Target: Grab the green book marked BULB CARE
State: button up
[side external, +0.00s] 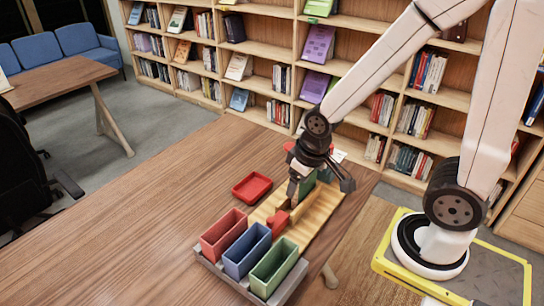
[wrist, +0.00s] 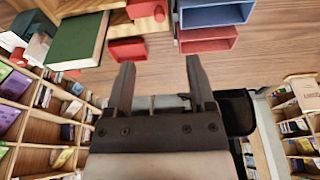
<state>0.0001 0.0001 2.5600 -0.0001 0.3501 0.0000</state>
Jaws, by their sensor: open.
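A green book (wrist: 78,40) with pale page edges lies at the upper left of the wrist view. Its marking cannot be read. In the side view a green book (side external: 307,187) shows partly behind my gripper (side external: 318,178), over the wooden board (side external: 322,212). My gripper is open, and in the wrist view (wrist: 160,65) nothing is between its fingers. There the book is off to the left of the fingertips and apart from them.
A red bin (side external: 222,236), a blue bin (side external: 247,251) and a green bin (side external: 274,268) stand in a grey tray at the table's front. A red piece (side external: 279,222) is on the board. A shallow red tray (side external: 252,187) sits left of it. The table's left is clear.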

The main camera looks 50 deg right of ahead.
dwell(0.3)
jog(key=shift+o, duration=1)
jog(key=w+d+f+n+g+h, duration=0.2)
jog(key=w+d+f+n+h, duration=0.5)
jog(key=n+h, duration=0.6)
jog(key=w+d+n, duration=0.1)
jog(key=d+n, duration=0.1)
jog(key=n, duration=0.3)
jog(key=shift+w+f+g+h, duration=0.2)
jog(key=shift+g+h, duration=0.1)
jog(key=shift+d, duration=0.2)
